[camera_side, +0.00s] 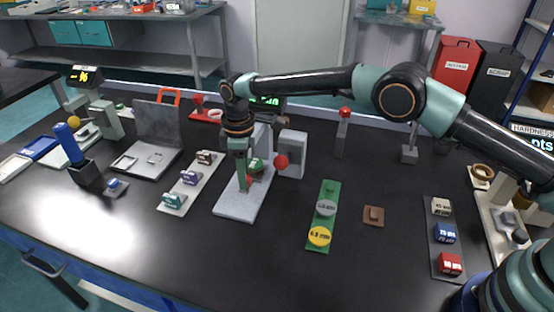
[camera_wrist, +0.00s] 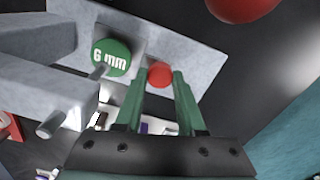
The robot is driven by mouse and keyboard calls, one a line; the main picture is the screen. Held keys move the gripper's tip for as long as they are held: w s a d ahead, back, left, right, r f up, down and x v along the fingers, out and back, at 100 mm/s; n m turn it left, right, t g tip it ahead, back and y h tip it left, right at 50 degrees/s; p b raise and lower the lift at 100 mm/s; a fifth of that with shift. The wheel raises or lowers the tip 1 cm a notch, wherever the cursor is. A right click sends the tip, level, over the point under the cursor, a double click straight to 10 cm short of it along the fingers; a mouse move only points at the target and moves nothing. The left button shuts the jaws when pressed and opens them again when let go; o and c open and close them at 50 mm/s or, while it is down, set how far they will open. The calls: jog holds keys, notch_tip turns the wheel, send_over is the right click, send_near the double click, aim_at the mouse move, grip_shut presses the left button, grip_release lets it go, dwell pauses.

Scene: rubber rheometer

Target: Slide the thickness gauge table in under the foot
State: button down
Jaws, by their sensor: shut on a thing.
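The thickness gauge stands mid-bench on a pale grey base (camera_side: 236,208), with a column and a head. In the wrist view, a small grey table on the base (camera_wrist: 212,62) carries a green disc marked 6 mm (camera_wrist: 112,58). A small red knob (camera_wrist: 160,75) is beside the disc. My gripper (camera_wrist: 161,77) is shut on this knob, low over the base; it also shows in the side view (camera_side: 243,186). A thin grey rod (camera_wrist: 100,72), apparently the foot, ends near the disc's edge. I cannot tell its height clearance. The side view mostly hides the table.
A larger red ball (camera_side: 281,161) stands out right of the gauge and shows in the wrist view (camera_wrist: 240,6). A strip with several coloured blocks (camera_side: 190,178) lies left. A green board with discs (camera_side: 328,192) and a brown block (camera_side: 373,216) lie right.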

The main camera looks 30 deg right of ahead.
jog(key=shift+w+d+r, duration=0.15)
jog(key=shift+w+d, duration=0.05)
jog(key=shift+w, duration=0.05)
jog(key=c, duration=0.8)
grip_release()
jog(key=shift+s, duration=0.1)
jog(key=shift+a, duration=0.1)
notch_tip(320, 180, up, 12)
